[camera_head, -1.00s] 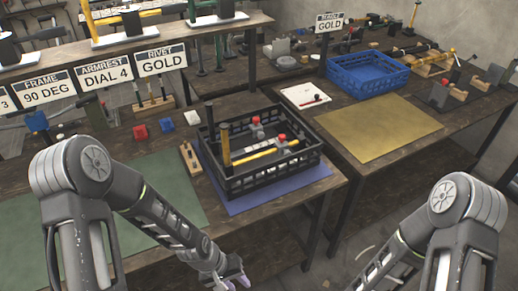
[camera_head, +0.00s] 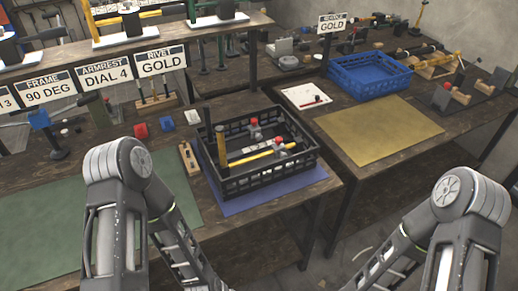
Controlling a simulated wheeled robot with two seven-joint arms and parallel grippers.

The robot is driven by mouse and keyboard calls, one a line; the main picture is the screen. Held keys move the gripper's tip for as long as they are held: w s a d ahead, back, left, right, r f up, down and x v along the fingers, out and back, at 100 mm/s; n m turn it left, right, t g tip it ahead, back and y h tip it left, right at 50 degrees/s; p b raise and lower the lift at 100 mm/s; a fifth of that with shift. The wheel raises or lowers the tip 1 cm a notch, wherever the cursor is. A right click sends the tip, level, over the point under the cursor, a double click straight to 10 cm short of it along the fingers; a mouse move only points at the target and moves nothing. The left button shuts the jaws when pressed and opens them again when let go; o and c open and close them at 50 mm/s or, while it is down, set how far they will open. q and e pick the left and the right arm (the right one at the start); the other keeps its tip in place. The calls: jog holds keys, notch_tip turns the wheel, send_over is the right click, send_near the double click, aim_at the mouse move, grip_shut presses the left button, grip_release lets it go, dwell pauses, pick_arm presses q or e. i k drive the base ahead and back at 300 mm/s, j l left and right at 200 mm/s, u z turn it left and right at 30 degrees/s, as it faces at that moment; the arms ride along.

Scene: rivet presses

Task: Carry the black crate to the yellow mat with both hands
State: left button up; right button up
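The black crate (camera_head: 262,178) stands on the blue mat (camera_head: 300,191) at the right end of the left bench. It holds a yellow-handled hammer, another upright yellow handle and small red-topped parts. The yellow mat (camera_head: 374,129) lies flat and bare on the right bench, across a gap from the crate. My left arm comes in from the lower left and my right arm from the lower right. Both grippers are below the bottom edge of the view, so neither shows. Neither arm touches the crate in view.
A blue basket (camera_head: 367,76) stands behind the yellow mat, and a white tray (camera_head: 304,96) lies at the mat's back left. A wooden block (camera_head: 189,158) sits just left of the crate. A green mat (camera_head: 50,222) covers the left bench's front.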

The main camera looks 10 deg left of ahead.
aim_at(381, 125)
jog(key=i+l, duration=0.25)
jog(key=i+l+u, duration=0.1)
jog(key=i+l, duration=0.15)
jog(key=l, duration=0.25)
jog(key=i+l, duration=0.2)
jog(key=l, duration=0.15)
jog(key=i+l+u, duration=0.15)
jog(key=l, duration=0.25)
jog(key=i, duration=0.1)
